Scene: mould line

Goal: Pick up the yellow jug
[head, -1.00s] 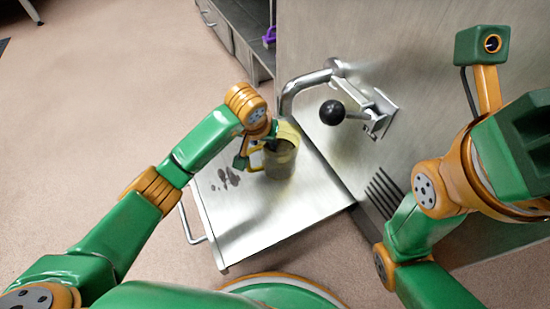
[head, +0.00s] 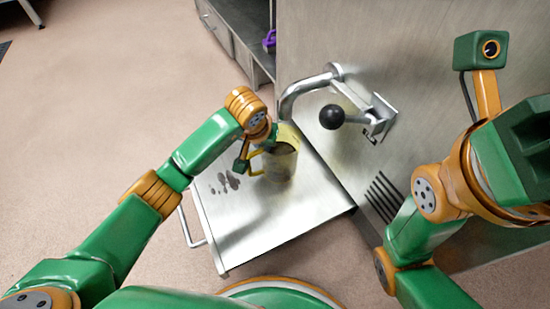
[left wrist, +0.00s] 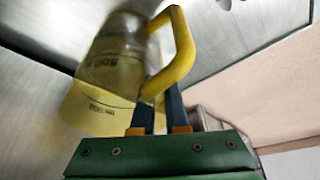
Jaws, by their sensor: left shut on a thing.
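The yellow jug (head: 283,160) is a translucent measuring jug with a handle, at the spout-side end of the steel shelf, below the bent pipe. My left gripper (head: 261,150) is at its handle, on the jug's left side. In the left wrist view, the jug (left wrist: 118,62) is blurred, and its yellow handle (left wrist: 183,45) runs down between the dark fingers of my left gripper (left wrist: 158,108), which is shut on it. I cannot tell whether the jug's base touches the shelf. My right arm is at the right; its gripper fingers do not show.
The steel shelf (head: 250,225) has dark spots (head: 229,181) left of the jug. A bent pipe (head: 300,88) and a black-knobbed lever (head: 332,117) project from the steel panel (head: 430,60) close by. A purple object (head: 270,40) sits in the cabinet behind. Open floor lies left.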

